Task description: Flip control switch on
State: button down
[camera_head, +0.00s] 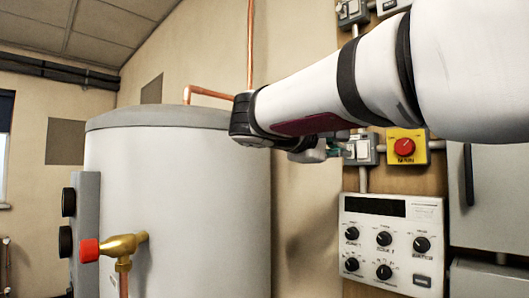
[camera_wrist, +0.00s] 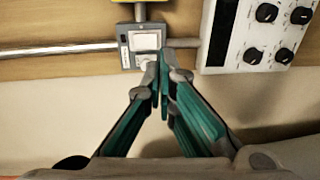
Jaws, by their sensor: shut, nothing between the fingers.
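The control switch is a small grey box (camera_wrist: 144,40) with a pale square rocker, mounted on a wooden board. It is upright near the top in the wrist view. In the head view the same grey box (camera_head: 362,150) sits left of the yellow switch. My gripper (camera_wrist: 162,76) has teal fingers, shut and empty, with the tips close to the lower edge of the box. I cannot tell if they touch it. In the head view my gripper (camera_head: 328,150) is partly hidden by my arm. The rocker's position is not clear.
A yellow main switch with a red knob (camera_head: 404,147) is right of the grey box. A white control panel (camera_head: 390,243) with several black knobs is below. A large white tank (camera_head: 185,215) stands left, with a red-handled brass valve (camera_head: 115,247). A metal conduit (camera_wrist: 60,50) runs along the board.

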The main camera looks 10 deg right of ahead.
aim_at(362, 150)
jog(key=p+x, duration=0.1)
jog(key=x, duration=1)
jog(key=shift+d, duration=0.1)
jog(key=shift+w+d, duration=0.1)
jog(key=shift+d, duration=0.1)
